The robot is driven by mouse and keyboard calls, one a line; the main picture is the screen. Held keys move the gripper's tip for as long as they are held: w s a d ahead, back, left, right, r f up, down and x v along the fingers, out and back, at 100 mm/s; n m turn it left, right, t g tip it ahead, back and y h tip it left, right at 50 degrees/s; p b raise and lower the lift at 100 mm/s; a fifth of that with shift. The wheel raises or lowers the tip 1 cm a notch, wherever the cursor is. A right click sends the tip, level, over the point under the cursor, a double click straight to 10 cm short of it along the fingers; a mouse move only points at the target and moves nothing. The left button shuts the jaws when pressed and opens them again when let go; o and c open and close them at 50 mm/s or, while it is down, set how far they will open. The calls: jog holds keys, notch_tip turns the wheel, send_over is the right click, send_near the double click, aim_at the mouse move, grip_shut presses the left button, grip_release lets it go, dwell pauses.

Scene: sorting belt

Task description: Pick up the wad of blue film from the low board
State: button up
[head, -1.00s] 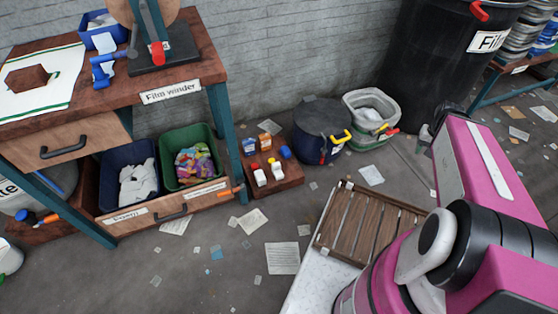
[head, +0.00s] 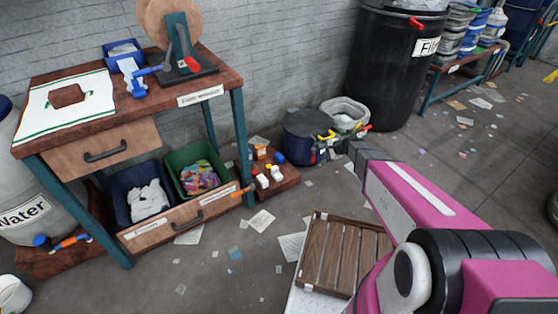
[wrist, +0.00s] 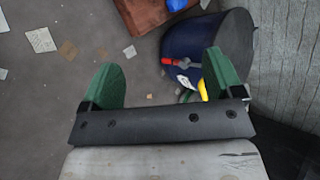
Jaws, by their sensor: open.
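The wad of blue film (head: 279,158) is a small, bright blue lump at the back of the low brown board (head: 289,182), next to several small bottles. In the wrist view, part of the blue wad (wrist: 177,4) shows at the top edge, on a corner of the low board (wrist: 143,18). My gripper (wrist: 163,70) is open with nothing between its green fingers. The wad lies beyond the fingertips, apart from them. In the head view the fingers are hard to make out at the far end of my pink arm.
A dark blue bucket (head: 304,140) stands right of the board; in the wrist view the bucket (wrist: 238,42) is behind the right finger. A light bin (head: 346,113) and black drum (head: 390,75) stand farther right. A slatted wooden pallet (head: 345,250) lies in front. The winder bench (head: 150,98) is left.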

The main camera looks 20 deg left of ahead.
jog(key=w+a+f+m+t+y, duration=0.2)
jog(key=w+a+f+m+t, duration=0.1)
jog(key=w+a+f+m, duration=0.8)
jog(key=m+t, duration=0.2)
jog(key=m, duration=0.4)
send_near(279, 157)
jog(key=shift+w+a+f+h, duration=0.15)
jog(key=shift+w+f+h, duration=0.05)
jog(key=shift+f, duration=0.25)
jog(key=shift+w+a+f+h, duration=0.15)
jog(key=shift+a+f+h, duration=0.05)
jog(key=shift+f, duration=0.2)
jog(key=shift+t, duration=0.3)
jog(key=x, duration=0.5)
jog(key=shift+w+x, duration=0.25)
jog(key=shift+x, duration=2.45)
jog(key=shift+d+r, duration=0.1)
jog(key=shift+r, duration=0.15)
jog(key=shift+s, duration=0.1)
jog(key=c, duration=1)
